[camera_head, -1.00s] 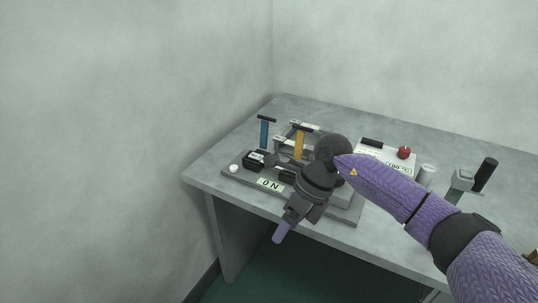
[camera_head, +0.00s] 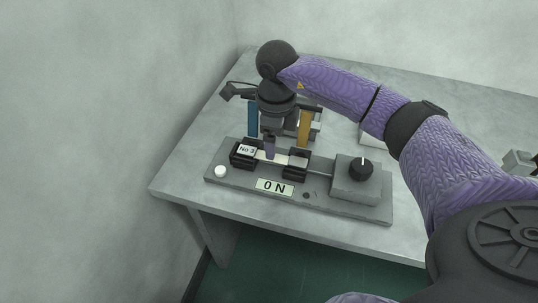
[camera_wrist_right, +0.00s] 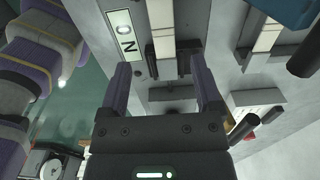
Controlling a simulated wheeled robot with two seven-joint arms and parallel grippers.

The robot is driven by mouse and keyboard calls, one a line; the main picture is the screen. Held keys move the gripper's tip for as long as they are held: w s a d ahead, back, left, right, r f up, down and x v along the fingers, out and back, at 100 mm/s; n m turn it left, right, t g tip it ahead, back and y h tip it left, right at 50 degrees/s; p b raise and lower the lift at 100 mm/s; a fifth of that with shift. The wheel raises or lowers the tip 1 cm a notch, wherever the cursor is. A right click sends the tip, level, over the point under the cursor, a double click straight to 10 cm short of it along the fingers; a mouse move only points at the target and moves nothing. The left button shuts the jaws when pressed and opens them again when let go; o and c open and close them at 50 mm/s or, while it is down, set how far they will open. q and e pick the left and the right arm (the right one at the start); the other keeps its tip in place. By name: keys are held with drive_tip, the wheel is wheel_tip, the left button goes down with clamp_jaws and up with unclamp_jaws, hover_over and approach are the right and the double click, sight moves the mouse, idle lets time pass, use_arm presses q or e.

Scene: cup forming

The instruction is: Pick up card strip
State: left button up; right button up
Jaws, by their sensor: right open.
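A pale card strip (camera_head: 281,158) lies across two black holders on the grey device with the "ON" label. It also shows in the right wrist view (camera_wrist_right: 163,38), top centre, running up between dark holder parts. In the right wrist view my right gripper (camera_wrist_right: 163,78) is open, with one finger to each side of the strip's line and nothing held. Whether the fingertips are level with the strip cannot be told. My left gripper is not in view.
A black holder marked "No 3" (camera_head: 245,151) stands at the strip's left end. A grey box with a black knob (camera_head: 360,171) is at the right. Blue (camera_head: 252,118) and orange (camera_head: 305,128) upright parts stand close behind. The table's left area (camera_head: 185,165) is clear.

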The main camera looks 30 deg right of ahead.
sight(293, 161)
drive_tip(key=f, duration=0.1)
drive_tip(key=f+b, duration=0.1)
drive_tip(key=f, duration=0.3)
drive_tip(key=shift+w+b, duration=0.35)
drive_tip(key=shift+w, duration=0.05)
drive_tip(key=shift+r, duration=0.15)
clamp_jaws()
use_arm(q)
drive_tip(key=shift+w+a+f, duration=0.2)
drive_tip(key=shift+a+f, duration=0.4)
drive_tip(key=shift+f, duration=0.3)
